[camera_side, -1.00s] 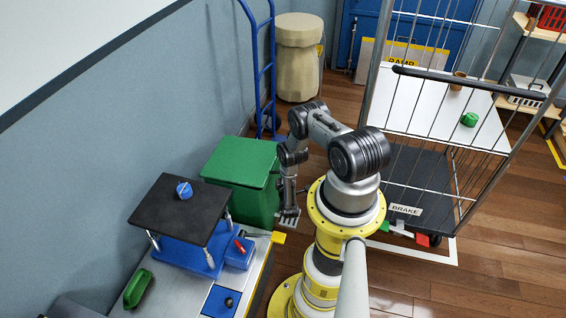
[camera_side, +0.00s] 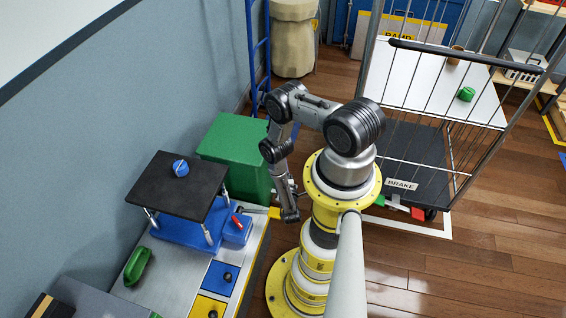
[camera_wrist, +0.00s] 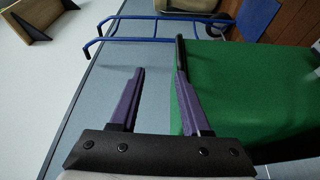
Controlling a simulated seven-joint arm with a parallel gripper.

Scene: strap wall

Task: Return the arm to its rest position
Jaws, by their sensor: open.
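My arm stands on its yellow column and is bent, with the forearm hanging down on the left side of the column in the side view. My gripper (camera_side: 290,214) points downward in front of the green bin (camera_side: 238,155), close to the bench's right edge. In the wrist view my gripper (camera_wrist: 160,85) shows two purple fingers spread apart with nothing between them. Behind the fingers there are the green bin (camera_wrist: 250,90) on the right and the grey-blue wall on the left.
The bench (camera_side: 185,280) at lower left holds a black-topped blue stand (camera_side: 165,195) with a blue knob on it, and a green brush (camera_side: 138,266). A wire cage trolley (camera_side: 430,125) stands to the right. A blue hand truck (camera_side: 262,55) leans by the wall. Wooden floor lies open at lower right.

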